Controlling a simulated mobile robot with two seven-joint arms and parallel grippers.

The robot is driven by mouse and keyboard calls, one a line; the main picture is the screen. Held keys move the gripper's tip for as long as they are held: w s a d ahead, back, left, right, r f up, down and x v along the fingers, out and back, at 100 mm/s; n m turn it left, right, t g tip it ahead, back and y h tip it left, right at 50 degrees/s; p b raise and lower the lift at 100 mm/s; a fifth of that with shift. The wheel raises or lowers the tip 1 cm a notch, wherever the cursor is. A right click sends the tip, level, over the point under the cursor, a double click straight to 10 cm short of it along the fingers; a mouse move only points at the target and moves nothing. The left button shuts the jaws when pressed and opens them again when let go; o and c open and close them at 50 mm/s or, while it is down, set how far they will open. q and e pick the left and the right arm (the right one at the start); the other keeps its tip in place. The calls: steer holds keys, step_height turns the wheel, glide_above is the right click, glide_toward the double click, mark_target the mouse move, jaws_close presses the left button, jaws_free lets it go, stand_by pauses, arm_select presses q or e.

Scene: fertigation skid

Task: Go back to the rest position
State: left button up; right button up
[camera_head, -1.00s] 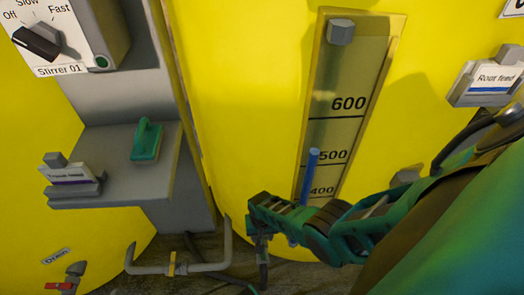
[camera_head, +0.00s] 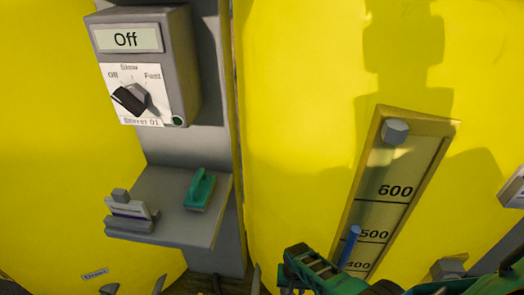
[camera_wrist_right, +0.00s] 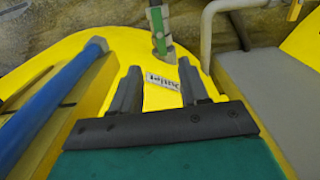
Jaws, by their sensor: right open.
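My right gripper (camera_head: 290,284) enters at the bottom of the head view, in front of the yellow tank (camera_head: 300,150) and left of the level gauge's lower end. In the right wrist view its two dark fingers (camera_wrist_right: 160,72) stand apart with nothing between them. My left gripper is in neither current view.
The level gauge (camera_head: 398,165) has a blue rod (camera_head: 349,247), also seen in the right wrist view (camera_wrist_right: 48,105). A grey shelf (camera_head: 180,228) holds a teal handled block (camera_head: 200,190) and a labelled grey block (camera_head: 130,215). The stirrer box (camera_head: 185,60) reads "Off". A pipe (camera_wrist_right: 208,35) runs nearby.

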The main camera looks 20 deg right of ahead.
arm_select(q)
steer(key=shift+r, duration=0.1)
arm_select(e)
steer(key=shift+r, duration=0.1)
arm_select(q)
steer(key=s+a+r+y+p, duration=0.1)
steer(key=a+r+p, duration=0.2)
steer(key=r+p, duration=0.3)
steer(key=p, duration=0.4)
steer(key=shift+s+p, duration=0.2)
steer(key=shift+p, duration=0.15)
arm_select(e)
steer(key=s+a+r+n+t, duration=0.2)
steer(key=r+n+t, duration=0.1)
steer(key=r, duration=0.7)
steer(key=s+a+r+n+t+y, duration=0.1)
steer(key=s+a+r+n+t, duration=0.1)
steer(key=r, duration=0.9)
steer(key=s+a+r+n+t+y, duration=0.1)
steer(key=r+t, duration=0.4)
steer(key=r, duration=0.5)
steer(key=s+a+n, duration=0.1)
steer(key=a+n, duration=0.1)
steer(key=shift+r+n+t, duration=0.3)
steer(key=shift+n+t, duration=0.1)
arm_select(q)
steer(key=shift+a+r, duration=0.1)
